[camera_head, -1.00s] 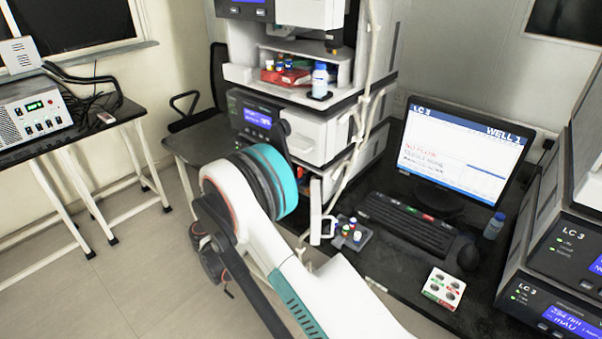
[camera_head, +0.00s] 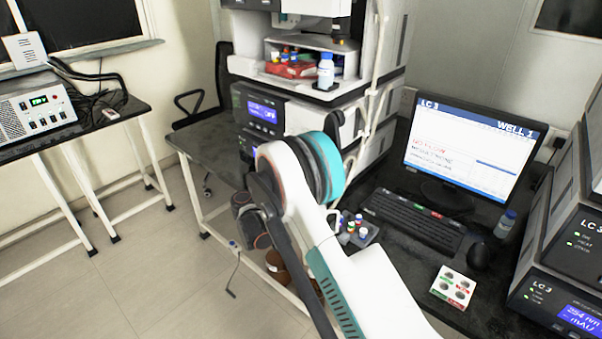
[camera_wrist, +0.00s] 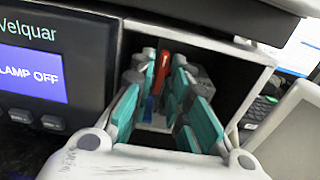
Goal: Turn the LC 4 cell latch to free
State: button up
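The latch is a red-orange lever (camera_wrist: 163,66) standing roughly upright inside a dark open compartment (camera_wrist: 240,82) in the wrist view. A small blue part (camera_wrist: 149,106) shows low in that compartment. My gripper (camera_wrist: 164,80) reaches toward the opening with its teal-padded fingers apart, one on each side of the lever in the picture. I cannot tell whether either finger touches it. The compartment is beside a panel reading LAMP OFF (camera_wrist: 32,70). In the head view my arm hides the latch and gripper. I see no readable LC 4 label.
The instrument stack (camera_head: 300,125) stands at the back, with bottles and a red tray (camera_head: 291,68) on its upper shelf. A monitor (camera_head: 470,150), keyboard (camera_head: 412,222), vial rack (camera_head: 357,232) and LC 3 units (camera_head: 565,275) are on the right.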

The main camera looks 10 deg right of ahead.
jog(key=shift+w+d, duration=0.15)
jog(key=shift+d, duration=0.1)
grip_shut()
